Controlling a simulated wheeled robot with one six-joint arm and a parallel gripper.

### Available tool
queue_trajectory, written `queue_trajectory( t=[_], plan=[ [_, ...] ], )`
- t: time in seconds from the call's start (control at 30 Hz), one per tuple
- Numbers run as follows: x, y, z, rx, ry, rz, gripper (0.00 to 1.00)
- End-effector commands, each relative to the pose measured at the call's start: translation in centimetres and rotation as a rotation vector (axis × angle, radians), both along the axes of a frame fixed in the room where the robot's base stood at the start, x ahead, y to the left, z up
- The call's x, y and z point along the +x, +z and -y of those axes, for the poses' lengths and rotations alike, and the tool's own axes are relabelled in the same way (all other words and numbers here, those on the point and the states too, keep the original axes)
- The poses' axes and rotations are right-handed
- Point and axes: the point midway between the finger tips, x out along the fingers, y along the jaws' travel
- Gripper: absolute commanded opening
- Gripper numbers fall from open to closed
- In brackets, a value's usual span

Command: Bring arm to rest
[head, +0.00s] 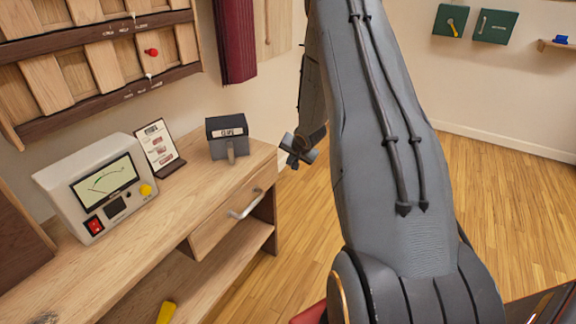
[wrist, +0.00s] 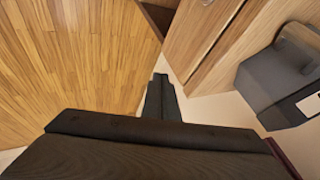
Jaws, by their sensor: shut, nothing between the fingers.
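My arm (head: 385,150) rises large through the middle of the head view, and its far end hangs down behind the upper link. My gripper (head: 296,156) is just off the right end of the wooden bench (head: 130,245), above the floor. In the wrist view my gripper (wrist: 160,82) points away from the camera with its dark fingers together and nothing between them. Part of the gripper is small and dark in the head view.
The bench drawer (head: 232,215) is closed. Open wooden floor (head: 480,190) lies to the right.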

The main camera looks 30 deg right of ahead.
Motion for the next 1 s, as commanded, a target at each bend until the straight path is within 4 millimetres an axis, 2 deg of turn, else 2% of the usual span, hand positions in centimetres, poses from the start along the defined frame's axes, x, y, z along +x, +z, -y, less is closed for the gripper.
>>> queue_trajectory(
  t=[0.1,0.4,0.57,0.67,0.77,0.87,1.0],
  plan=[
    [-0.7,0.9,-0.1,0.001,-0.001,0.000,0.00],
    [-1.1,1.4,-0.2,-0.001,0.000,-0.001,0.00],
    [-1.7,3.1,-1.9,-0.041,0.038,-0.032,0.00],
    [-3.3,5.4,-4.6,-0.096,0.102,-0.086,0.00],
    [-5.9,8.0,-8.0,-0.157,0.188,-0.159,0.00],
    [-9.2,10.3,-11.6,-0.203,0.284,-0.235,0.00],
    [-14.8,12.9,-16.5,-0.247,0.435,-0.340,0.00]
  ],
)
